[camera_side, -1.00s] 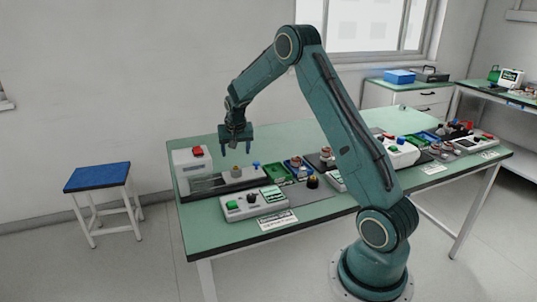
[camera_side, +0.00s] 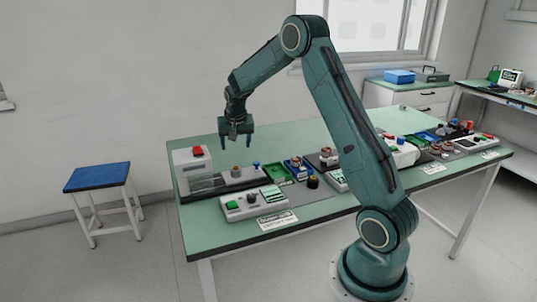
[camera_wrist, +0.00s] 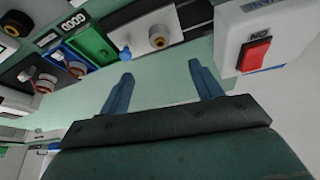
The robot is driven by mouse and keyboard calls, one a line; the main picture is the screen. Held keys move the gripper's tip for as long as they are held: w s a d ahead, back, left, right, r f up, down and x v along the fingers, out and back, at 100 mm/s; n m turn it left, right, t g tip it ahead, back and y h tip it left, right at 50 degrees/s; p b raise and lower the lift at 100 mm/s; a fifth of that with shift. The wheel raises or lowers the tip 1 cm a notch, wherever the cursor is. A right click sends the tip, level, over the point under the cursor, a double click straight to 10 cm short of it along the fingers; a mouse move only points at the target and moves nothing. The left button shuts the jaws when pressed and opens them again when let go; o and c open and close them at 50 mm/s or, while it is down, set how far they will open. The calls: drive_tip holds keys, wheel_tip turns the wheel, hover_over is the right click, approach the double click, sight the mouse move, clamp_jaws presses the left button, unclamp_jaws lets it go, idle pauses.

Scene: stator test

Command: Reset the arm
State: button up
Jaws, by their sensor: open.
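My gripper (camera_side: 236,142) hangs above the left part of the green bench, fingers pointing down, apart from the things below it. In the wrist view my gripper (camera_wrist: 163,88) shows two blue fingers spread wide with only bare green bench top between them. It is open and empty. My arm reaches up from its base at the front right of the bench and bends down to the gripper at the left.
Below stand a white box with a red switch (camera_side: 197,151), a control box with a green button (camera_side: 245,205) and a green tray (camera_side: 278,174). The red switch (camera_wrist: 256,53) is close in the wrist view. A blue-topped stool (camera_side: 97,176) stands left. The air around the gripper is clear.

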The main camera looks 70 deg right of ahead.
drive_tip(key=s+a+r+n+t+y, duration=0.1)
drive_tip(key=s+a+r+n, duration=0.1)
drive_tip(key=s+a+r, duration=0.45)
drive_tip(key=s+a+r+n+t+y, duration=0.1)
drive_tip(key=s+a+r+n, duration=0.2)
drive_tip(key=a+r, duration=0.65)
drive_tip(key=s+a+n+y, duration=0.1)
drive_tip(key=s+a+n, duration=0.2)
drive_tip(key=s+a, duration=0.4)
drive_tip(key=s+a+n, duration=0.2)
drive_tip(key=s+a, duration=0.5)
drive_tip(key=s, duration=0.6)
drive_tip(key=shift+f+n+t+y, duration=0.4)
drive_tip(key=shift+f, duration=0.05)
